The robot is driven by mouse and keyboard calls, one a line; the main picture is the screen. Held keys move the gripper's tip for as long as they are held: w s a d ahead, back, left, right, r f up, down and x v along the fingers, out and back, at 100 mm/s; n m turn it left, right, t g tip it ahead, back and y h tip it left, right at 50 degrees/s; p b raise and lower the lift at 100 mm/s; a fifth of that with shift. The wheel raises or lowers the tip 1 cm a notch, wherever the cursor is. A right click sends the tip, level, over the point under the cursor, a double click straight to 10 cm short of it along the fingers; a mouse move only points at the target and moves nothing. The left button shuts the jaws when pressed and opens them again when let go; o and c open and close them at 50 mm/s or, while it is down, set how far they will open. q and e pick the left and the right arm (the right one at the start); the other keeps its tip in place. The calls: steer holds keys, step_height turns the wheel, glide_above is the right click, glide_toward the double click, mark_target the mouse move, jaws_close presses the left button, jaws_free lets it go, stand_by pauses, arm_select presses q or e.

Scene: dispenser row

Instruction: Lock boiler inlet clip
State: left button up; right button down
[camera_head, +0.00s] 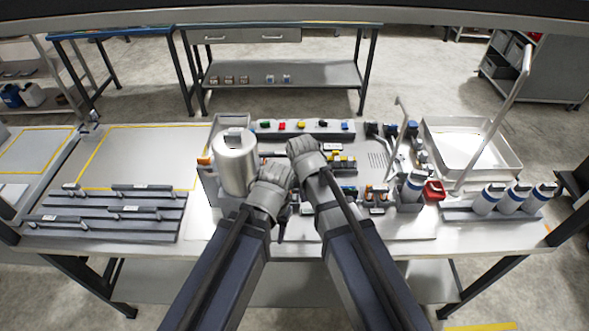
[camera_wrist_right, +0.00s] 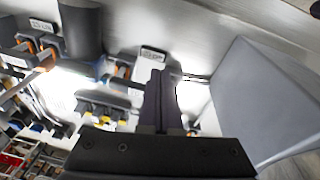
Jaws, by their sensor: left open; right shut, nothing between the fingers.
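The boiler appears to be the silver cylinder (camera_head: 236,166), upright at the left of the central panel in the head view. My left gripper (camera_head: 276,172) is open just right of the cylinder; its fingertips are hard to make out. My right gripper (camera_head: 301,147) is farther back and slightly right. In the right wrist view its dark fingers (camera_wrist_right: 160,100) are shut together with nothing between them, near a small labelled fitting (camera_wrist_right: 153,54). I cannot tell which fitting is the inlet clip. Black fittings with orange parts (camera_wrist_right: 30,45) show at upper left there.
A strip of coloured buttons (camera_head: 302,127) runs along the back. Dark rails (camera_head: 100,218) lie at left. A large grey body (camera_wrist_right: 265,95) fills the wrist view's right side.

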arm_select(q)
step_height(320, 180, up, 4)
steer(key=p, duration=0.3)
arm_select(e)
steer(key=w+a+r+m+t, duration=0.1)
steer(key=w+r, duration=0.1)
steer(key=w, duration=0.4)
steer(key=w+a+r+m+t, duration=0.1)
steer(key=w+a+r, duration=0.1)
steer(key=w, duration=0.5)
steer(key=shift+w+r+y, duration=0.2)
steer(key=shift+r+y, duration=0.1)
steer(key=shift+r, duration=0.15)
arm_select(q)
steer(key=shift+f, duration=0.1)
arm_select(e)
steer(key=shift+f, duration=0.1)
arm_select(q)
step_height(320, 180, down, 10)
steer(key=b, duration=1)
arm_select(e)
steer(key=x, duration=1)
steer(key=shift+w+f, duration=0.15)
steer(key=shift+f, duration=0.1)
arm_select(q)
steer(key=shift+r+p, duration=0.4)
arm_select(e)
steer(key=s, duration=0.4)
steer(key=shift+r, duration=0.4)
steer(key=shift+s, duration=0.2)
